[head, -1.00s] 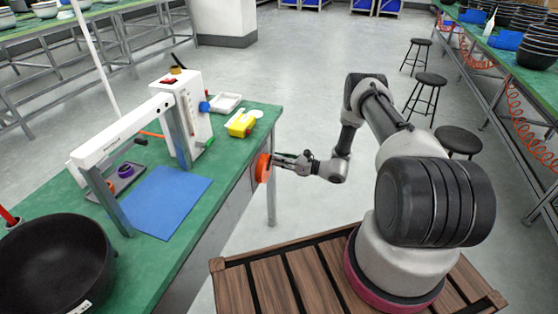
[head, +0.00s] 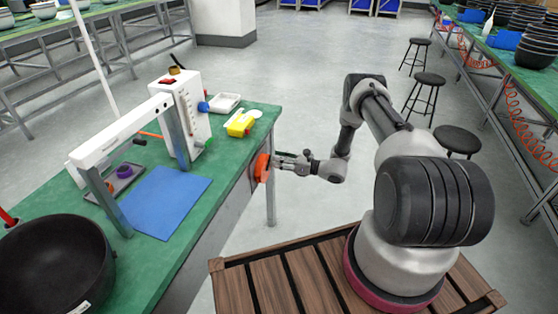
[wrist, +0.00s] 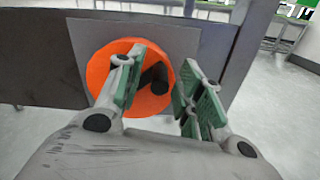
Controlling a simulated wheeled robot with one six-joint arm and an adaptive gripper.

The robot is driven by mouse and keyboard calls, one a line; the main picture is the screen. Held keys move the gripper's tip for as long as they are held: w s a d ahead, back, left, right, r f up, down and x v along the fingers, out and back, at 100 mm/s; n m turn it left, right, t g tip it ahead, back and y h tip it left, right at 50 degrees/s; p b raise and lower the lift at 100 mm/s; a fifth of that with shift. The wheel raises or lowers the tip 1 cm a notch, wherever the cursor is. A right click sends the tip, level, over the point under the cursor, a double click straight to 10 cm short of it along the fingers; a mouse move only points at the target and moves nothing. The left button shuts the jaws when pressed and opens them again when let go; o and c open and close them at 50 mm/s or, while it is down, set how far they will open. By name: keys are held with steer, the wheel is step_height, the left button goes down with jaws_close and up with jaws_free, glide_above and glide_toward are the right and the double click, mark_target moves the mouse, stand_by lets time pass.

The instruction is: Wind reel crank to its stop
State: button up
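The orange reel (head: 262,168) is mounted on the side of the green bench, on a grey plate. In the wrist view the reel (wrist: 101,68) faces me, and its dark crank (wrist: 153,77) lies across the disc, its handle between my fingers. My gripper (head: 277,163) is at the reel's front; in the wrist view its green-padded fingers (wrist: 162,82) stand apart, with a gap on either side of the crank. The left finger overlaps the reel and hides part of it. I cannot tell whether either finger touches the crank.
On the bench are a white frame machine (head: 188,110), a blue mat (head: 165,203), a yellow item (head: 240,125) and a black bowl (head: 55,265). A grey bench leg (head: 271,205) stands close below the reel.

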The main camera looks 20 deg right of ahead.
steer(key=v, duration=1.2)
